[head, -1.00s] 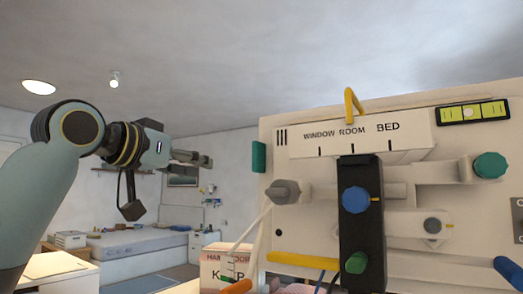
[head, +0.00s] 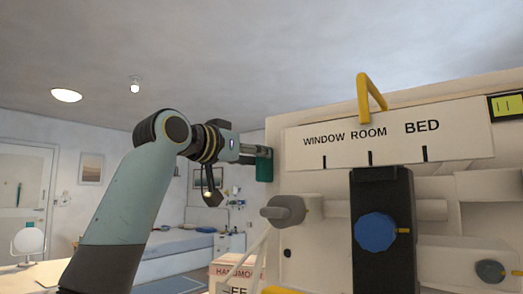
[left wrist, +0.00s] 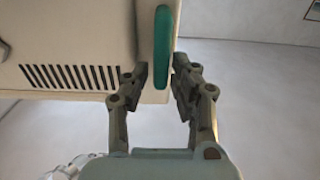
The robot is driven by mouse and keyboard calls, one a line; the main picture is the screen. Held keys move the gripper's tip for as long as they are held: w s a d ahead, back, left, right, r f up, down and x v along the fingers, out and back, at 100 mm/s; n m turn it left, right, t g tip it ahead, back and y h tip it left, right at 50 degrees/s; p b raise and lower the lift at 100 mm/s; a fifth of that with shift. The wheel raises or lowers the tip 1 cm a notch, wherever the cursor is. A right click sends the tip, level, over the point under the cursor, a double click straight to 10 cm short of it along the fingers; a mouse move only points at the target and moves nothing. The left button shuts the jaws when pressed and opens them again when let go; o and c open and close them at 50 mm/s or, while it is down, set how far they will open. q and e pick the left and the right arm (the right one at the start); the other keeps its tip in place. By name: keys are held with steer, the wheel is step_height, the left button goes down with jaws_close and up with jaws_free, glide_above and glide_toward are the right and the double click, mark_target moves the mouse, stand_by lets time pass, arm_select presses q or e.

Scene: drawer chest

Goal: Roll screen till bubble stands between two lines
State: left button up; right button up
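The screen is a cream panel (head: 300,180) marked WINDOW, ROOM and BED, and it looks slightly tilted. Its yellow-green level vial (head: 508,105) is cut off by the right picture edge, so I cannot tell where the bubble stands. A green tab (head: 264,166) sticks out at the panel's left edge. My left gripper (head: 256,154) is at this tab. In the left wrist view my left gripper (left wrist: 158,78) is open, with its fingers either side of the lower end of the green tab (left wrist: 162,40). Contact is unclear. My right gripper is out of view.
A yellow hook (head: 368,98) stands on the panel top. A black upright block with a blue knob (head: 376,232) and grey round-ended rods (head: 285,209) stick out in front. A carton (head: 236,272) stands low beside the panel. Open room lies left, with a bed behind.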

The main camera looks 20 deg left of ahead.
arm_select(q)
steer(key=shift+x, duration=1.05)
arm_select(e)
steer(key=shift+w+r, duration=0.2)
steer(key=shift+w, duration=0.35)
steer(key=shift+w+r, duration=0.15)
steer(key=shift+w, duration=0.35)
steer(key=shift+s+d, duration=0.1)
arm_select(q)
jaws_close()
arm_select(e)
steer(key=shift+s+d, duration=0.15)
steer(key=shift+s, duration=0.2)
